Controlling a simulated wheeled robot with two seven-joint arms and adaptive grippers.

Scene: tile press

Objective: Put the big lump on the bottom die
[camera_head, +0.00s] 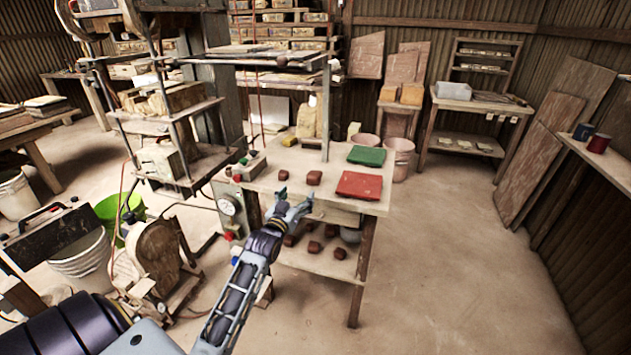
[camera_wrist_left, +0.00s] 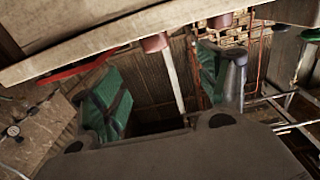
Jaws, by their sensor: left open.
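A red slab (camera_head: 359,185) and a green slab (camera_head: 366,156) lie on the right of the bench (camera_head: 335,202). More lumps (camera_head: 314,247) sit on the shelf below. A control box with a gauge (camera_head: 229,206) stands at the bench's left. The floor at right is clear.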

